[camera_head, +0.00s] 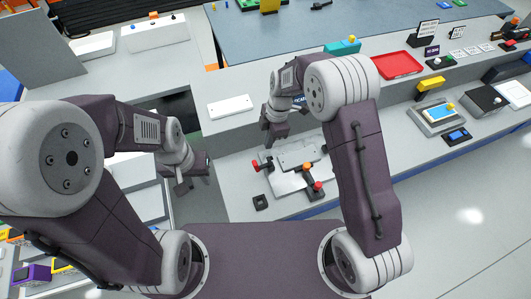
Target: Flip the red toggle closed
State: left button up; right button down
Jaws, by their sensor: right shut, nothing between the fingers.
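A grey fixture plate (292,181) lies on the lower bench in the middle of the head view. A red-tipped handle (255,164) shows at its left edge. A second red knob (318,186) sits on a dark lever near its right front, with an orange knob (307,167) just behind it. I cannot tell which one is the red toggle. My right gripper (267,143) is shut and empty, pointing down behind the plate, close to the left red handle and apparently apart from it. My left gripper (182,189) hangs left of the plate, away from it; its jaw opening is unclear.
A small black block (261,202) lies at the plate's front left. A white panel (231,107) lies on the ledge behind. A red tray (398,65) and several devices stand farther right. My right forearm covers the bench just right of the plate.

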notch_tip(320, 180, down, 9)
jog(key=a+p, duration=0.1)
jog(key=a, duration=0.1)
jog(key=shift+s+f+p, duration=0.15)
jog(key=shift+s+p, duration=0.2)
jog(key=shift+p, duration=0.05)
jog(key=shift+d, duration=0.1)
